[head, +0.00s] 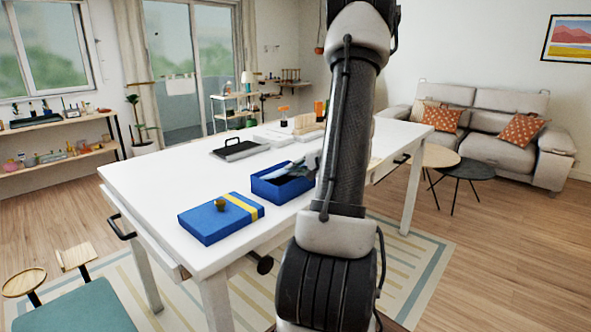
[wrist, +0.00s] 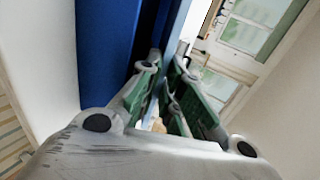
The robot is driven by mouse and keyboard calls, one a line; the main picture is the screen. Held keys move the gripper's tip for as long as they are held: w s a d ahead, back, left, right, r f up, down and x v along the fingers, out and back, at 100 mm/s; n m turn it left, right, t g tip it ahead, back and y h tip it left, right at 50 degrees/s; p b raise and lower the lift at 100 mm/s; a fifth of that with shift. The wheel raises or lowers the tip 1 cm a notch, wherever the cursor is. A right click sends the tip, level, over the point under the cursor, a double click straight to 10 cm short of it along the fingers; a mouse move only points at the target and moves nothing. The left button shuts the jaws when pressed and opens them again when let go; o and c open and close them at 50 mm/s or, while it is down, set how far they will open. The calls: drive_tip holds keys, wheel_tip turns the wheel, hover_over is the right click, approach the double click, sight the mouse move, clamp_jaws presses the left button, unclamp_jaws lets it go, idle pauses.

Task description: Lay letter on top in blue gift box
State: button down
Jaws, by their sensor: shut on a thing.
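The blue gift box (head: 270,192) stands open on the white table, partly hidden behind my arm. Its blue lid (head: 195,226) with a yellow band and a gold knob lies flat on the table in front of it. My gripper (head: 306,165) is at the box opening, largely hidden by my arm. In the wrist view, my gripper (wrist: 165,78) is shut on a thin, pale blue sheet seen edge-on, which looks like the letter (wrist: 178,38). A blue box wall (wrist: 108,50) stands close beside the fingers on the left. The box's contents are hidden.
A dark tray with a handle (head: 240,149) lies behind the box on the white table (head: 150,185). Pale blocks and orange-topped things (head: 305,124) stand further back. The table's left part is clear.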

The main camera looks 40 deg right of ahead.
drive_tip(key=shift+f, duration=0.6)
drive_tip(key=c, duration=1.9)
unclamp_jaws()
